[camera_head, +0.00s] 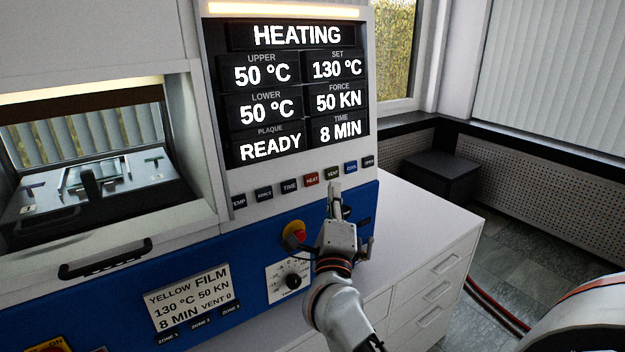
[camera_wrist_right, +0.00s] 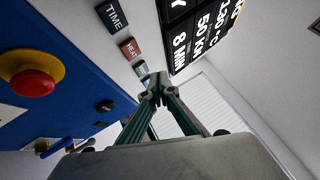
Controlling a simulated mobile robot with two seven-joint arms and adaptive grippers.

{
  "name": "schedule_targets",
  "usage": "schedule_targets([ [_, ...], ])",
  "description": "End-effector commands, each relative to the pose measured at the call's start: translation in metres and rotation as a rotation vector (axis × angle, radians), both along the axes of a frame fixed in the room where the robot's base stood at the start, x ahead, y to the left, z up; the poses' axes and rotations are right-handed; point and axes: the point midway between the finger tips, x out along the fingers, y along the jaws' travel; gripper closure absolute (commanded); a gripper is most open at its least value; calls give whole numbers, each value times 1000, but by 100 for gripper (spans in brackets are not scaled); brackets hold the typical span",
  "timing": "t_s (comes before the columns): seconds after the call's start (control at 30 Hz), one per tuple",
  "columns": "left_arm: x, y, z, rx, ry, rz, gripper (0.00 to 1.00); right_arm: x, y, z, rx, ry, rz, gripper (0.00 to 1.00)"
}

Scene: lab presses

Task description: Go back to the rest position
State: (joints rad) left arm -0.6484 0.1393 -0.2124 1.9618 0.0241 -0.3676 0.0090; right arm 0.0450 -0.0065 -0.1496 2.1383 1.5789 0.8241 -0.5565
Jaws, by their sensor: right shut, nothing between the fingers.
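My right gripper (camera_head: 336,190) is shut and empty in front of the press's button row, just below the VENT button (camera_head: 332,173). It also shows in the right wrist view (camera_wrist_right: 154,84), with its tips close to the buttons; whether they touch is unclear. The red HEAT button (camera_head: 312,179) is just left of the fingertips and also shows in the wrist view (camera_wrist_right: 130,48). The display (camera_head: 297,90) reads HEATING, upper 50 °C, lower 50 °C, set 130 °C, 50 KN, 8 MIN and plaque READY. My left gripper is not in view.
A red emergency knob (camera_head: 294,232) on yellow and a black dial (camera_head: 292,281) sit on the blue panel beside my right wrist. The press chamber (camera_head: 90,190) is at the left. A white drawer cabinet (camera_head: 430,235) stands right of my arm. Open floor (camera_head: 505,245) lies beyond it.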

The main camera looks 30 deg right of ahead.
Motion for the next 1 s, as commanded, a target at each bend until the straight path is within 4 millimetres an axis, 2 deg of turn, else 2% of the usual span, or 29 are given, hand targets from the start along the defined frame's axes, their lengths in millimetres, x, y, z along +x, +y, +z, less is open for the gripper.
schedule_targets([
  [0.77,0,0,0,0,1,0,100,0,0,-1,-10,2,-1,100],
  [0.9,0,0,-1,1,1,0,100,-6,10,-11,-140,29,-6,100],
  [1.0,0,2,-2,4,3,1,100,-14,32,-32,-357,85,8,100],
])
